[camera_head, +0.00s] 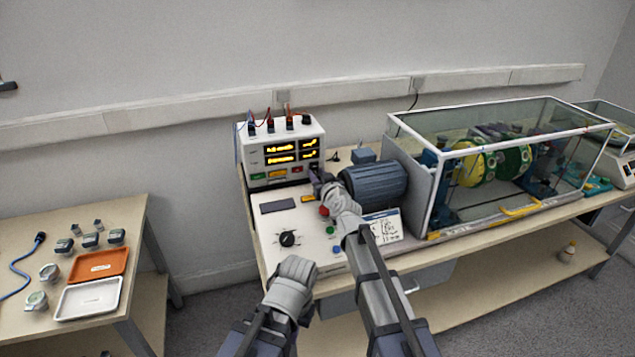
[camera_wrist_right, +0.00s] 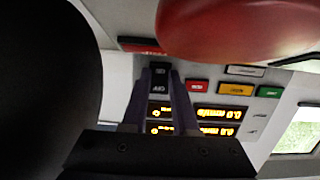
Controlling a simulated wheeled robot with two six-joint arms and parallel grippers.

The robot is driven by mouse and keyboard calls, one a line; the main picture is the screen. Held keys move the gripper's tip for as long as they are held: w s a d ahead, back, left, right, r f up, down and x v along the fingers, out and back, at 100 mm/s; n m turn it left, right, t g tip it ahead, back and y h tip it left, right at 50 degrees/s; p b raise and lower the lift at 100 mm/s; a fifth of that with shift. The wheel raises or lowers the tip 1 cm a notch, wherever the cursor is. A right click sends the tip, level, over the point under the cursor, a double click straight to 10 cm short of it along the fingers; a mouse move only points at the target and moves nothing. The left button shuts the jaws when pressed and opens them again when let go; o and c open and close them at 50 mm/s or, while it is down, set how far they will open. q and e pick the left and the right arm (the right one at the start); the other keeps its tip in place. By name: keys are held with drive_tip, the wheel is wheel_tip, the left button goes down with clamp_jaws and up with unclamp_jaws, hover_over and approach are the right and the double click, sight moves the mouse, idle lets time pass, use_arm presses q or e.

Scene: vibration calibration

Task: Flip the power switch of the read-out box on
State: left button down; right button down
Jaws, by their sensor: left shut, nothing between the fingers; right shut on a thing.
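The read-out box (camera_head: 282,149) is a white box at the back of the bench, with lit orange digits on its displays. Its black power switch (camera_wrist_right: 160,80), with white lettering, sits on the front panel in the right wrist view. My right gripper (camera_head: 317,179) is at the lower right of the box front. Its two dark fingers lie on either side of the switch and are shut on it. My left gripper (camera_head: 304,318) is low at the front of the bench, away from the box, shut and empty; its fingers are mostly hidden by the wrist.
A red button (camera_head: 325,211) stands close under my right wrist and looms large in the wrist view (camera_wrist_right: 235,25). A dark motor (camera_head: 374,184) and a glass-walled enclosure (camera_head: 430,190) are to the right. A side table (camera_head: 130,225) with trays is at left.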

idle(0.4)
drive_tip(key=c, duration=1)
unclamp_jaws()
drive_tip(key=shift+o, duration=0.2)
drive_tip(key=shift+s, duration=0.1)
drive_tip(key=p+v, duration=0.1)
drive_tip(key=v, duration=0.6)
drive_tip(key=shift+s+d, duration=0.1)
drive_tip(key=shift+s, duration=0.25)
